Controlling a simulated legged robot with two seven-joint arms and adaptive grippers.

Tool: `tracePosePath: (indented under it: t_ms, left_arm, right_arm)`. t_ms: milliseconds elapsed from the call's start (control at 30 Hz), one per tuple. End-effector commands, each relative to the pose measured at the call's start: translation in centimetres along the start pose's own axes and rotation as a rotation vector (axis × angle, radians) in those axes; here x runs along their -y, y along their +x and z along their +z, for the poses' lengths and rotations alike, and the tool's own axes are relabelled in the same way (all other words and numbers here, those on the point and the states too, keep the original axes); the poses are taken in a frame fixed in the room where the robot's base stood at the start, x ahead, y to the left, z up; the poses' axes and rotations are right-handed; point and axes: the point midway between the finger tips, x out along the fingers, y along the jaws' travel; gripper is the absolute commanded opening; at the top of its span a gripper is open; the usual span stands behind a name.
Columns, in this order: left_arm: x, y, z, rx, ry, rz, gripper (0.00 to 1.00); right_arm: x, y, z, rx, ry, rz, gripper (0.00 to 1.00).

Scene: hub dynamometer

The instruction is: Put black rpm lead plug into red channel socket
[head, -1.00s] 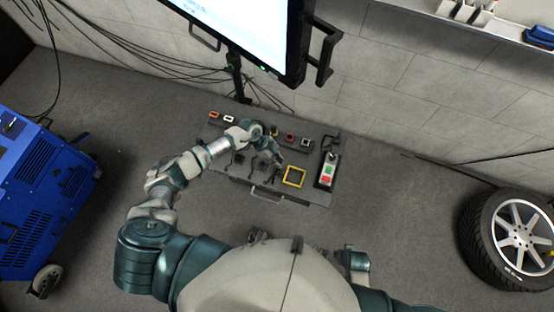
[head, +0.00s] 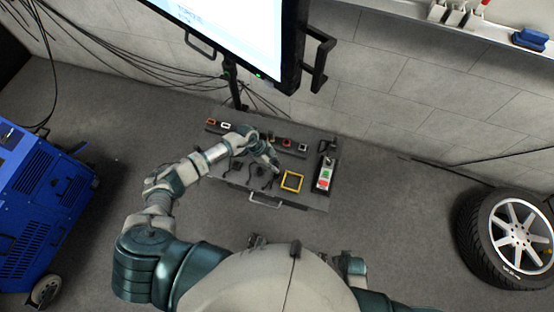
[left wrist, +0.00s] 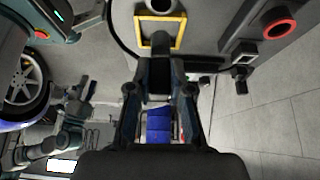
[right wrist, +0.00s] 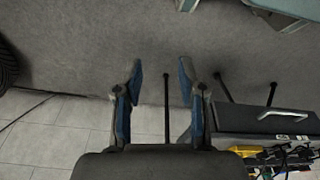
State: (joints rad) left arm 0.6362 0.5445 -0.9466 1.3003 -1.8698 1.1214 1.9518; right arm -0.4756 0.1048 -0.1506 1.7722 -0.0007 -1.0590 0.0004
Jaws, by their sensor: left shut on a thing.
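My left gripper (head: 272,165) is over the dark bench, just up and left of the yellow frame. In the left wrist view its fingers (left wrist: 160,95) are shut on a dark block-like piece, the black rpm lead plug (left wrist: 158,72); the head view is too small to show it clearly. The red channel socket (left wrist: 280,28) shows as a red ring on a dark housing at the upper right, apart from the plug. In the head view it seems to be the red-marked socket (head: 287,143) in the back row. My right gripper (right wrist: 161,75) is open and empty, away from the bench top.
The yellow square frame (head: 292,182) lies on the bench (head: 318,196), beside a button box (head: 325,176). Orange-marked (head: 211,122) and white-marked (head: 226,126) sockets stand at the back left. Black leads lie on the bench. A monitor (head: 240,35) stands behind it.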

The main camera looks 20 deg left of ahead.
Motion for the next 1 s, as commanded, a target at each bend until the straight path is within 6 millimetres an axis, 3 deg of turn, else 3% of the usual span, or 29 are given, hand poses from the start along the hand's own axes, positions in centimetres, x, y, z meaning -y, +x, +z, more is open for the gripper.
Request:
tracePosePath:
  t_ms: [267,1000]
  left_arm:
    - [0.8,0.1,0.1,-0.001,0.000,-0.001,0.00]
    - [4.0,0.1,0.1,0.000,0.000,0.000,0.00]
  right_arm:
    - [0.0,-0.8,-0.5,-0.004,0.001,0.000,0.40]
    - [-0.2,-5.4,-2.1,-0.018,0.006,0.003,0.40]
